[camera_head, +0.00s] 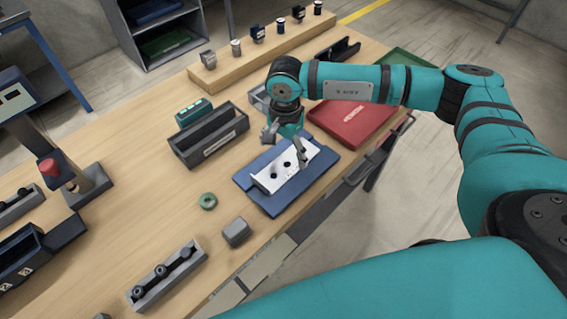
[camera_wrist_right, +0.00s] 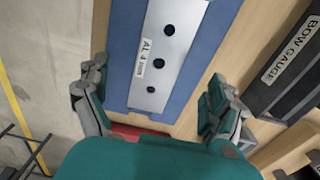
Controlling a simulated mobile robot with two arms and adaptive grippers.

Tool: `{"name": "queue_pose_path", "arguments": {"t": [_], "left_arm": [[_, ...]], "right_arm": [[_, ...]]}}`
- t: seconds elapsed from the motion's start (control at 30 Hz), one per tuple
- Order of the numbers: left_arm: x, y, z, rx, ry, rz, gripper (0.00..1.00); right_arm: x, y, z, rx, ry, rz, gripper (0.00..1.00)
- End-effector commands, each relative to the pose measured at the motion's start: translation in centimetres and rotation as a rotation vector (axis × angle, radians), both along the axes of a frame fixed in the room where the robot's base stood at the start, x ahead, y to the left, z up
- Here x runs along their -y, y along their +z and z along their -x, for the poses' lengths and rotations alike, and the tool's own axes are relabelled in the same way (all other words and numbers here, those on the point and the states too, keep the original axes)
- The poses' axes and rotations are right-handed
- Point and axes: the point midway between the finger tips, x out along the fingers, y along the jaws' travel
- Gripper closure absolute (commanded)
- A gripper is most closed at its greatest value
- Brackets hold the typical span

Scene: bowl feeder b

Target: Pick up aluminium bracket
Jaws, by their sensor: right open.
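The aluminium bracket (camera_head: 280,171) is a pale metal plate with dark holes, lying on a blue mat (camera_head: 326,162) near the table's right edge. In the right wrist view the bracket (camera_wrist_right: 160,46) carries an "AL 4 mm" label, and the blue mat (camera_wrist_right: 122,45) shows on both sides of it. My right gripper (camera_head: 285,140) is over the far end of the bracket, with its fingers apart. In the right wrist view the open fingers of the gripper (camera_wrist_right: 157,102) stand on either side of the bracket's near end, with nothing between them touching. My left gripper is not in view.
A dark bow gauge box (camera_wrist_right: 285,70) stands close beside the mat; the head view shows a grey trough (camera_head: 210,137) there. A red tray (camera_head: 352,122) lies behind the mat. A green ring (camera_head: 208,201) and a grey block (camera_head: 235,232) lie in front. The table between is partly clear.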

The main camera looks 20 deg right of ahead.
Motion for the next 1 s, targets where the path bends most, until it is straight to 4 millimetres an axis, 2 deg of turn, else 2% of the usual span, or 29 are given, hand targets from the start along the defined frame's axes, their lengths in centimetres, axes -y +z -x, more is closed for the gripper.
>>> {"name": "queue_pose_path", "arguments": {"t": [0.23,0.4,1.0], "left_arm": [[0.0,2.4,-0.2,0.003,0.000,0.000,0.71],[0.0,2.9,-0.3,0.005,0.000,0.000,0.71],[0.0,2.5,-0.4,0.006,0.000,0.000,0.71]], "right_arm": [[0.2,-2.5,-0.1,-0.005,-0.001,0.002,0.06],[0.2,-4.8,-0.1,-0.002,-0.001,0.001,0.06],[0.2,-5.5,-0.2,0.000,-0.002,-0.001,0.06]]}}
